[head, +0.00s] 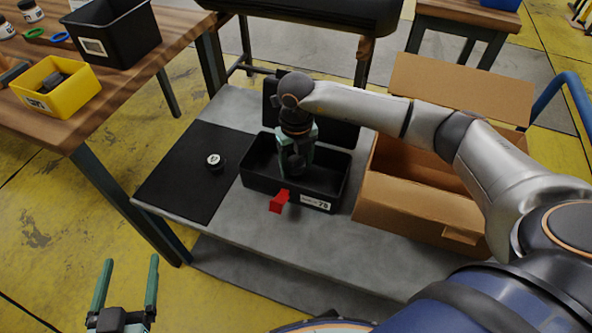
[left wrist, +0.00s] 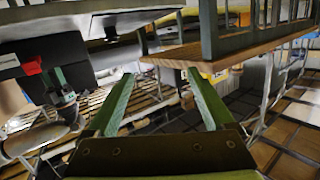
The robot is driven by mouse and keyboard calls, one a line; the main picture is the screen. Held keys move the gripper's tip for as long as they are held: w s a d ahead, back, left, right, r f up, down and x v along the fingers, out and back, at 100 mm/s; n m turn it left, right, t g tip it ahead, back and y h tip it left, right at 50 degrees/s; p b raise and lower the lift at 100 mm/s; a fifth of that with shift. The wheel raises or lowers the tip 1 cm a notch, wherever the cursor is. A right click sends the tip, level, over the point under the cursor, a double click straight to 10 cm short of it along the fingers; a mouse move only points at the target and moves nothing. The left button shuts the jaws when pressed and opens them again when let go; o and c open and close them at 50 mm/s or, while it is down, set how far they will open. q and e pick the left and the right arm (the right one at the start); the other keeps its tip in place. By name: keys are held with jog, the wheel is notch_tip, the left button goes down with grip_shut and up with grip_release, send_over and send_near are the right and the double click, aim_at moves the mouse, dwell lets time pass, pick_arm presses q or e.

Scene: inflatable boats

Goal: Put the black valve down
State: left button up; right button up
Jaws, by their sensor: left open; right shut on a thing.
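My right gripper (head: 297,152) points down over the black bin (head: 258,181) and is shut on a dark thing, seemingly the black valve (head: 296,166). The fingers partly hide it, and I cannot tell whether it touches the bin floor. A round black piece with a white top (head: 215,162) lies on the black mat (head: 180,182), left of the bin. My left gripper (head: 130,272) is open and empty, low at the left over the floor. Its parted fingers also show in the left wrist view (left wrist: 160,100).
The bin has a label and a red piece (head: 279,201) at its front. An open cardboard box (head: 405,210) stands right of it on the grey table (head: 235,222). A wooden table (head: 90,112) at left carries a yellow bin (head: 75,97) and a black bin (head: 128,40).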

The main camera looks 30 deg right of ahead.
pick_arm(q)
jog(key=shift+w+r+t, duration=0.15)
jog(key=shift+r+t, duration=0.2)
jog(key=shift+r, duration=0.4)
jog(key=shift+w+r+t, duration=0.15)
jog(key=shift+r+t, duration=0.2)
jog(key=shift+r, duration=0.4)
pick_arm(e)
jog(key=shift+f, duration=1)
pick_arm(q)
jog(key=shift+r+m, duration=0.15)
jog(key=shift+m, duration=0.15)
pick_arm(e)
jog(key=shift+f, duration=0.15)
jog(key=o, duration=1.3)
pick_arm(q)
jog(key=shift+r+h, duration=0.3)
jog(key=shift+r, duration=0.05)
pick_arm(e)
jog(key=shift+o, duration=0.3)
pick_arm(q)
jog(key=shift+r, duration=0.1)
